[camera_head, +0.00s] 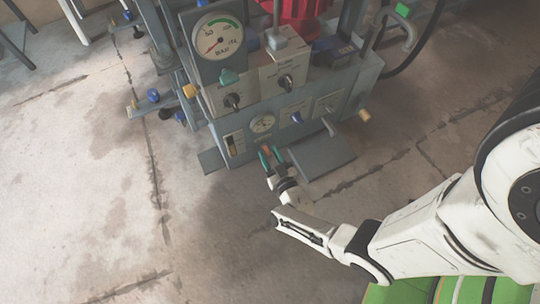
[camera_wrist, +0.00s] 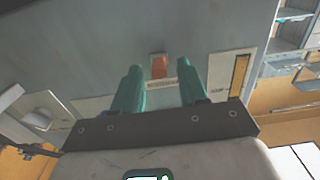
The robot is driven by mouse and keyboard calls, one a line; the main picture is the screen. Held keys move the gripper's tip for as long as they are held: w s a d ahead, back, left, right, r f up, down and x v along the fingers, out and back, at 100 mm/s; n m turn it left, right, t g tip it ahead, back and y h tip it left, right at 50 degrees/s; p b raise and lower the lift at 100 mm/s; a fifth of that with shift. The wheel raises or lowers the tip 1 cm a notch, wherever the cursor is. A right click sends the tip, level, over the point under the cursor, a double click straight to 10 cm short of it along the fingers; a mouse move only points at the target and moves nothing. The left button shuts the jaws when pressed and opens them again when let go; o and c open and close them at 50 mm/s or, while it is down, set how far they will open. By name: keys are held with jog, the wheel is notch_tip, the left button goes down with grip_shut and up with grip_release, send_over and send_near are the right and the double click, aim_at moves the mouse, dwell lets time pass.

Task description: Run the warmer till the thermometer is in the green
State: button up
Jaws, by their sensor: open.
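The warmer's control looks to be the small orange-red switch (camera_wrist: 159,66) on the grey front panel, with a white label too small to read beside it. My gripper (camera_wrist: 161,82) has its two teal fingers apart, one on each side of the switch in the picture, with nothing between them; I cannot tell whether they touch the panel. In the head view my gripper (camera_head: 271,156) is low at the machine's front. A strip gauge with a yellow-orange bar (camera_wrist: 239,75), perhaps the thermometer, also shows in the head view (camera_head: 235,143); its reading and any green band are unclear.
The grey press (camera_head: 290,110) carries a large round gauge (camera_head: 217,36) with a green arc and red needle, a small dial (camera_head: 263,123), and black knobs. A grey plate (camera_head: 322,156) juts out right of my gripper. Floor at the left is clear.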

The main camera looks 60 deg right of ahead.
jog(key=shift+d, duration=0.1)
grip_shut()
dwell(0.4)
